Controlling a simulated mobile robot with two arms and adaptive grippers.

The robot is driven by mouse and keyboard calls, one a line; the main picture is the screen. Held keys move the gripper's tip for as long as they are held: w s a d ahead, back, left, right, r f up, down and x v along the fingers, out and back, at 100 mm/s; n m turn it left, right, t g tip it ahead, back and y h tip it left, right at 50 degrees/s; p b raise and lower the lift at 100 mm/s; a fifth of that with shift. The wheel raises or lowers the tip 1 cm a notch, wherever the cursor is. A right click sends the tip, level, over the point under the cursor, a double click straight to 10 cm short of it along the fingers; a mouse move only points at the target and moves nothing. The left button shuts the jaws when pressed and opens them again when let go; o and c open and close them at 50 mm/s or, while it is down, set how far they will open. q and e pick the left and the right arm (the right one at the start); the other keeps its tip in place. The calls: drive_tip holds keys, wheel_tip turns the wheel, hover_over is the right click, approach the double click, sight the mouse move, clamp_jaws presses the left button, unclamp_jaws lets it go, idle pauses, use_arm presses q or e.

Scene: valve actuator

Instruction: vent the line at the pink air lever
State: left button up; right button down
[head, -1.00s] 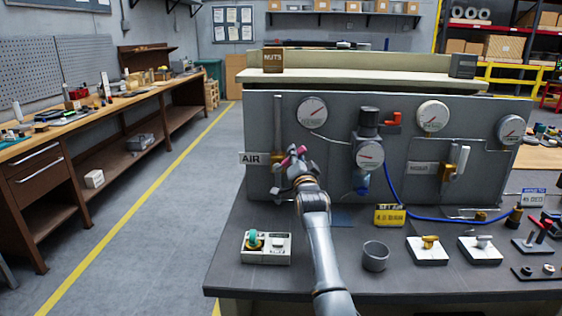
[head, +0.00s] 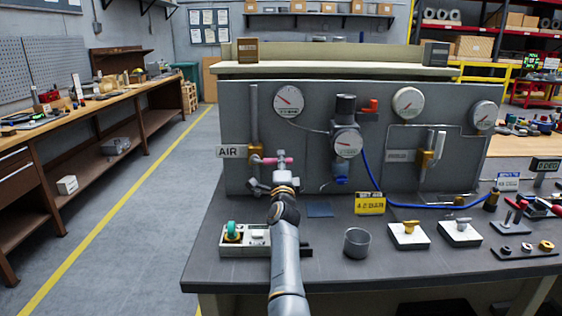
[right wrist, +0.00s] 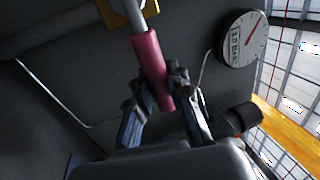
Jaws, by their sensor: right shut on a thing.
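The pink air lever (head: 270,161) sticks out to the right, about level, from a brass valve (head: 255,156) beside the AIR sign (head: 231,152). In the head view my right gripper (head: 281,168) is at its free end and covers part of it. In the right wrist view the pink sleeve (right wrist: 152,58) lies between the two fingers of my right gripper (right wrist: 161,88), which is shut on it. A round gauge (head: 288,100) is on the panel above the lever. My left gripper is not in view.
A control box with a green knob (head: 232,229) is under my right forearm on the bench. A regulator (head: 345,138) is on the panel right of the gripper.

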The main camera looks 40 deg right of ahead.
drive_tip(key=shift+a+f+m, duration=0.1)
drive_tip(key=shift+f+m, duration=0.2)
drive_tip(key=shift+f, duration=0.1)
drive_tip(key=c, duration=1.4)
unclamp_jaws()
drive_tip(key=shift+o, duration=0.9)
drive_tip(key=shift+w+r, duration=0.1)
drive_tip(key=shift+r, duration=0.05)
drive_tip(key=v, duration=0.7)
drive_tip(key=shift+s, duration=0.25)
drive_tip(key=shift+a, duration=0.1)
